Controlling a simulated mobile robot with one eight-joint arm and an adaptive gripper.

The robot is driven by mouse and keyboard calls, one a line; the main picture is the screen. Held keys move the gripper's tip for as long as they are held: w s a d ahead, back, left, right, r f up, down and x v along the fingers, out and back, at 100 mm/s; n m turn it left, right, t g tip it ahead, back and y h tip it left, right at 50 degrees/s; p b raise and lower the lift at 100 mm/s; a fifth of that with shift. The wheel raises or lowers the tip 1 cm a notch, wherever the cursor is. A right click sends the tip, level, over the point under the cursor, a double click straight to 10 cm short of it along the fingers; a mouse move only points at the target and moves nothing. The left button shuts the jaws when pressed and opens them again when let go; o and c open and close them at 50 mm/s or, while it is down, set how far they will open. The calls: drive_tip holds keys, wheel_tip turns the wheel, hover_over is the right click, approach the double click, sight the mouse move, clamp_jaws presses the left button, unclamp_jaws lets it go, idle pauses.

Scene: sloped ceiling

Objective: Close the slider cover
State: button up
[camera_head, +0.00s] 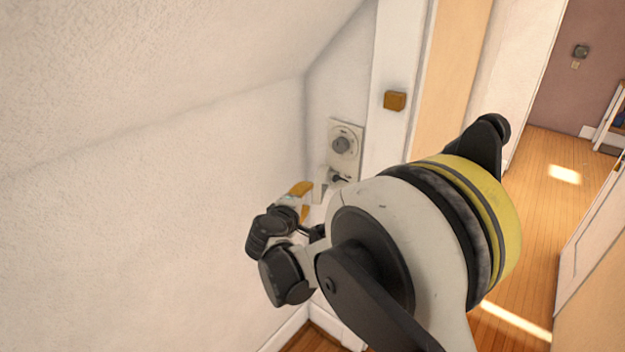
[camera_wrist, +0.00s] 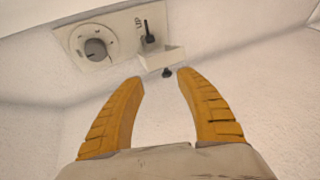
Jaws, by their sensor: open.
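A pale wall panel (camera_wrist: 72,47) with a round dial (camera_wrist: 95,50) and an "UP" mark is at the top of the wrist view. A dark slider knob (camera_wrist: 149,38) stands at its right part.
The sloped ceiling (camera_head: 180,60) and the white wall (camera_head: 130,230) close in on the left. A white door frame (camera_head: 390,60) with a small brown block (camera_head: 395,100) stands right of the panel. Wooden floor (camera_head: 540,200) is open at the right.

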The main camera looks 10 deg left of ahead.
drive_tip(key=shift+n+t+y, duration=0.3)
drive_tip(key=shift+n, duration=0.2)
drive_tip(key=w+f+b, duration=0.1)
drive_tip(key=w, duration=0.2)
drive_tip(key=w+a+f+b, duration=0.1)
drive_tip(key=w, duration=0.2)
drive_tip(key=w+a+f+b, duration=0.1)
drive_tip(key=w+f, duration=0.1)
drive_tip(key=w, duration=0.2)
drive_tip(key=shift+w, duration=0.1)
clamp_jaws()
